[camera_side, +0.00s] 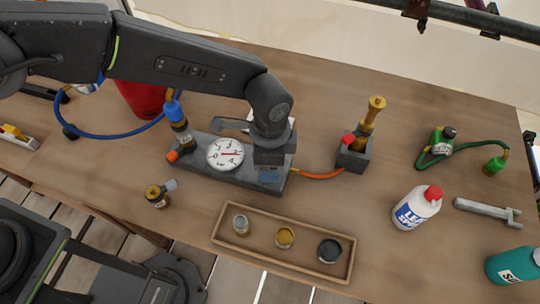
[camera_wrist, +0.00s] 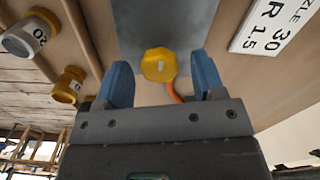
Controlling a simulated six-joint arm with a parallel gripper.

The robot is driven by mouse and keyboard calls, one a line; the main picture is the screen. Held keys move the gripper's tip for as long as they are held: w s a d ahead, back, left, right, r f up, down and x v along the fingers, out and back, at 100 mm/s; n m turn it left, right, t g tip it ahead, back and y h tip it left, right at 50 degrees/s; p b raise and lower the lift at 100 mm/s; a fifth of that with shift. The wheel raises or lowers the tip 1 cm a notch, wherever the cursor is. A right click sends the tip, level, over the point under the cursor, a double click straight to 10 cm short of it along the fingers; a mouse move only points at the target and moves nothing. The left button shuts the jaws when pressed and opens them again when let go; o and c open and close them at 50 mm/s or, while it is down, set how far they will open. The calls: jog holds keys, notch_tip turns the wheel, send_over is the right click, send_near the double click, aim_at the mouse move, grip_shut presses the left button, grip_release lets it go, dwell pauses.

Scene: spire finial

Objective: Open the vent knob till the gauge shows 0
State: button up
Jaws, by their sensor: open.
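The round white gauge (camera_side: 225,153) sits on a grey base block (camera_side: 212,177). Its red needle points to the right, away from the 0 mark at the lower left of the dial. A yellow faceted knob (camera_wrist: 159,65) with a pale mark on top shows in the wrist view, and I take it for the vent knob. My gripper (camera_wrist: 158,85) is open, its two blue fingers to either side of the knob with gaps. In the side view my gripper (camera_side: 270,174) is low over the block's right end and hides the knob.
An orange hose (camera_side: 318,175) runs to a small grey block with a brass nozzle (camera_side: 371,114). A wooden tray (camera_side: 290,265) with three jars lies in front. A white placard (camera_wrist: 268,28) is beside the block.

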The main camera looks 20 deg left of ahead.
jog(key=c, duration=0.9)
jog(key=shift+c, duration=0.2)
jog(key=shift+n, duration=0.4)
jog(key=n, duration=0.5)
jog(key=shift+n, duration=0.4)
jog(key=n, duration=0.5)
jog(key=shift+n, duration=0.4)
jog(key=o, duration=0.9)
